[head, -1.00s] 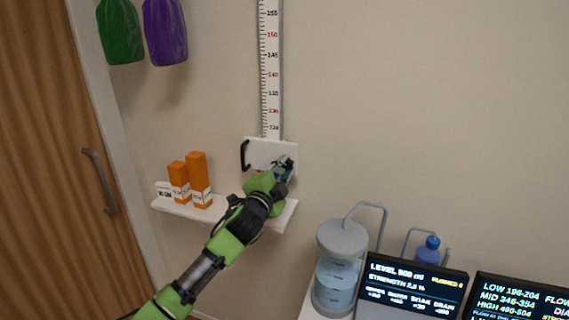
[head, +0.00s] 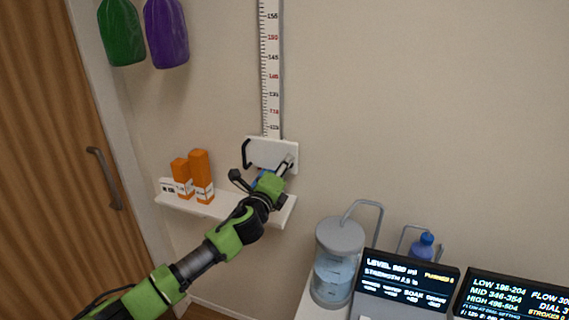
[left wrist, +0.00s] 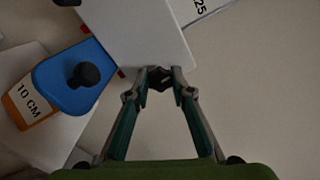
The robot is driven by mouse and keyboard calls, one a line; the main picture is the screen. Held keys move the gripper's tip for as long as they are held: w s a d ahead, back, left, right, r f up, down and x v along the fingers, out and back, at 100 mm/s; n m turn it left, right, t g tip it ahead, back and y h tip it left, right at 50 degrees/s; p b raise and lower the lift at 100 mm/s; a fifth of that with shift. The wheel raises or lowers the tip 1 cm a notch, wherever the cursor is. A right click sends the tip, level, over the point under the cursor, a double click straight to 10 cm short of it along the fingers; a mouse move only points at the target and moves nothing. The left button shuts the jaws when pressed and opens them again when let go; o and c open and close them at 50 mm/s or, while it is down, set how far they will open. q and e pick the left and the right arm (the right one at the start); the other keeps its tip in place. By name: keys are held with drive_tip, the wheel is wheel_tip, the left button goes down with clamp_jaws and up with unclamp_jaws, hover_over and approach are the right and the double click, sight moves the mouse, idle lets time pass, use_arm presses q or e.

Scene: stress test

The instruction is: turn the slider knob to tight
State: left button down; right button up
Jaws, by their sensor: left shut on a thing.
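The white slider plate (head: 268,153) sits at the foot of the ruler (head: 270,75) on the wall, with a black handle (head: 246,153) at its left. My left gripper (head: 288,161) is at the plate's right edge. In the left wrist view my left gripper (left wrist: 160,73) is shut on a small dark knob (left wrist: 160,82) at the corner of the white plate (left wrist: 135,35). The fingers hide most of this knob, and I cannot read any tight mark. A blue piece (left wrist: 65,95) with a black round knob (left wrist: 86,74) lies left of the fingers.
A shelf (head: 220,208) below holds orange boxes (head: 201,170). An orange 10 CM piece (left wrist: 28,98) shows beside the blue piece. A clear tank (head: 338,262) and display screens (head: 405,280) stand lower right. Green and purple bottles (head: 167,30) hang upper left.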

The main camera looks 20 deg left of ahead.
use_arm(q)
drive_tip(key=shift+m, duration=0.5)
drive_tip(key=shift+f, duration=0.1)
drive_tip(key=c, duration=1.8)
unclamp_jaws()
drive_tip(key=shift+o, duration=0.2)
drive_tip(key=s, duration=1.2)
drive_tip(key=shift+a, duration=0.2)
